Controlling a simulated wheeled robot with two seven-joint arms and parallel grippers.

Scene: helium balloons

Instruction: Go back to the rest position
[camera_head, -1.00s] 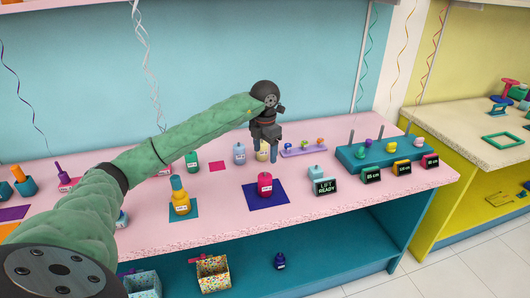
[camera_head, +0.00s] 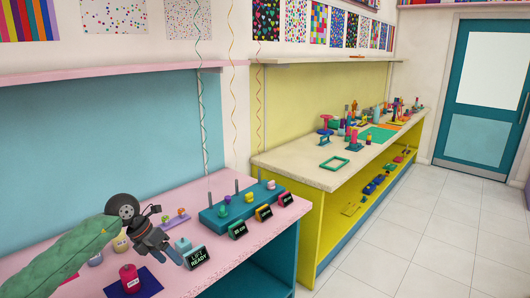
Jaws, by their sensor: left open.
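My left arm comes in green from the lower left. Its dark left gripper (camera_head: 174,256) is open, with nothing seen between its fingers. It hangs over the pink counter (camera_head: 238,243), in front of the small "LIFT READY" sign (camera_head: 198,257) and to the right of a magenta canister (camera_head: 130,279) on a navy mat (camera_head: 148,283). I cannot tell how high the fingertips are above the counter. My right gripper is out of view.
A teal rack (camera_head: 212,216) with posts, small coloured weights and dark labels stands at the counter's back right. A pale canister (camera_head: 184,244) sits by the sign. A yellow bench (camera_head: 312,213) with a green frame (camera_head: 334,164) stands beyond. White floor (camera_head: 400,255) is clear at right.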

